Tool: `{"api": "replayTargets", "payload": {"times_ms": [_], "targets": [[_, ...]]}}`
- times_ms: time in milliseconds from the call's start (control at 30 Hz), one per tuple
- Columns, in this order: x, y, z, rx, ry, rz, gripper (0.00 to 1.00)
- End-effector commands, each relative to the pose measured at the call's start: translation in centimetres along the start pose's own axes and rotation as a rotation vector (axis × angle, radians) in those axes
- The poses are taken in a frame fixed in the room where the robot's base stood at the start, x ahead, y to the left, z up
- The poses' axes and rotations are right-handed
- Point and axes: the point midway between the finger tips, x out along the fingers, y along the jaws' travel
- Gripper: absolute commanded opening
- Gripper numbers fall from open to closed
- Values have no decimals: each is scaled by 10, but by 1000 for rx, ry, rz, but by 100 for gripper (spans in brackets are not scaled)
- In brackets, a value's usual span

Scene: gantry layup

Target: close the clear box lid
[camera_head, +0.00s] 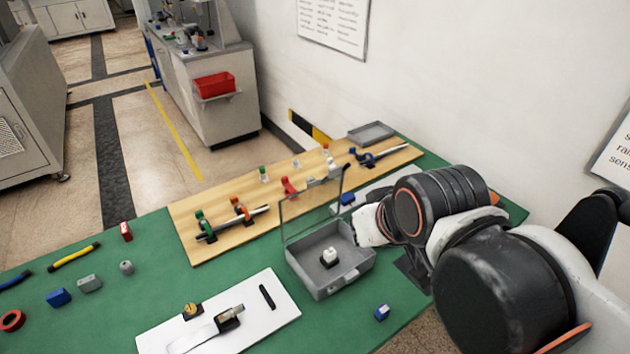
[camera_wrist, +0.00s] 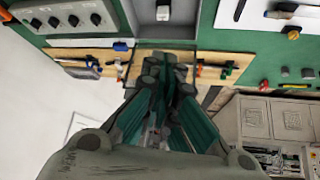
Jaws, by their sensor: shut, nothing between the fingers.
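The clear box (camera_head: 318,283) has a grey base and stands on the green table in the head view. Its transparent lid (camera_head: 296,210) is open and stands roughly upright at the back edge. A small white and dark item (camera_head: 329,257) sits inside the base. My arm comes in from the right, with its pale wrist end close to the box's right side. My gripper's fingers cannot be made out clearly in the head view. In the wrist view my gripper (camera_wrist: 167,68) is shut and empty. I cannot tell whether it touches the lid.
A wooden board (camera_head: 180,213) with clamps and small parts lies behind the box. A white panel (camera_head: 275,318) with tools lies in front-left. A small blue block (camera_head: 382,312) lies at front right. A grey tray (camera_head: 372,132) stands at the back. The wall is close behind.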

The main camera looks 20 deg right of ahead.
Motion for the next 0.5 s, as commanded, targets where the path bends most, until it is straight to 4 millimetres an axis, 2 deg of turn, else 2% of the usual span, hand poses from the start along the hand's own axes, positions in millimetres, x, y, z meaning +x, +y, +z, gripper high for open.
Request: {"api": "replayTargets", "payload": {"times_ms": [133, 233, 500], "targets": [[-2, 0, -6, -4, -4, -1, 0], [-6, 1, -22, -13, -15, -4, 0], [-9, 4, -98, -74, -75, -26, 0]]}}
